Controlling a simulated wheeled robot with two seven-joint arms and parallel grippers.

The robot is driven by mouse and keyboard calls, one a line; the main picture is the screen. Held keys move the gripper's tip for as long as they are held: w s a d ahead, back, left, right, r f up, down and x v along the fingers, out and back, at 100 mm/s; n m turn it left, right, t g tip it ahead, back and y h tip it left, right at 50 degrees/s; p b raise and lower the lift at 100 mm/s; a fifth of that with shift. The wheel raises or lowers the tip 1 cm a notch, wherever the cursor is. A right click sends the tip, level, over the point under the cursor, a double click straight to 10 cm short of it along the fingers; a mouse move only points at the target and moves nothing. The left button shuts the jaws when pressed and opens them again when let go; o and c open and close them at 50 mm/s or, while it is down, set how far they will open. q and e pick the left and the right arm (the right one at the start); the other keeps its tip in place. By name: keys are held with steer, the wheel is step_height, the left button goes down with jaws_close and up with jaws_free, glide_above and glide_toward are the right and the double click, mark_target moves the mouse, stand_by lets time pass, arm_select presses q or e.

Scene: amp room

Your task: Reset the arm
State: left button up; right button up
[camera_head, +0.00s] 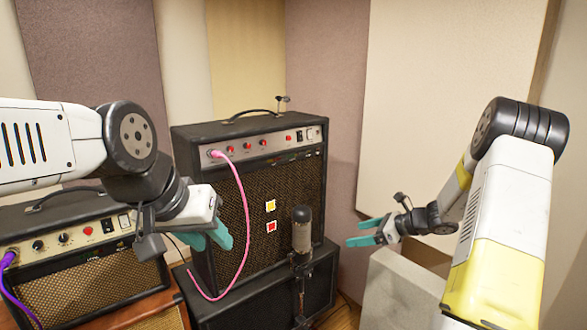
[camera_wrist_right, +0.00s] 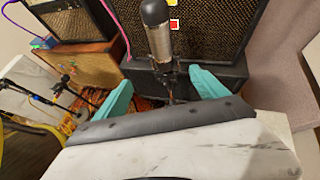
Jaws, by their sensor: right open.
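My right gripper (camera_head: 362,232) is open and empty, with teal fingers apart. It is in the air to the right of the black amplifier (camera_head: 228,193) and the microphone. In the right wrist view its fingers show wide apart (camera_wrist_right: 162,95), with the microphone (camera_wrist_right: 158,35) beyond and between them. My left gripper (camera_head: 212,236) is in front of the left part of the black amplifier. Its teal fingers are seen partly edge-on, and their gap is not clear. No held object shows in it.
The microphone (camera_head: 302,228) stands upright before the amplifier stack. A pink cable (camera_head: 243,200) hangs from the black amplifier's panel. A smaller amplifier (camera_head: 88,285) with a purple cable (camera_head: 10,285) is at left. A grey box (camera_head: 400,290) stands below my right gripper.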

steer(key=s+a+r+n+g+h, duration=0.1)
steer(key=s+a+r+n+g, duration=0.1)
steer(key=s+a+r+n, duration=0.35)
steer(key=s+a+r+n+g+h, duration=0.1)
steer(key=s+a+r+n+h, duration=0.15)
steer(key=s+r+n, duration=0.55)
steer(key=s+r+n+t+h, duration=0.1)
steer(key=s+r+n, duration=0.1)
steer(key=s, duration=0.4)
steer(key=s+r+n+h, duration=0.2)
steer(key=s+r+n, duration=0.1)
steer(key=s+n, duration=0.2)
steer(key=s+d+r+n+t+h, duration=0.1)
steer(key=s+r+n, duration=0.1)
steer(key=s+n, duration=0.2)
steer(key=s, duration=0.3)
steer(key=shift+s+r+t, duration=0.25)
steer(key=shift+s+t, duration=0.05)
steer(key=shift+s, duration=0.1)
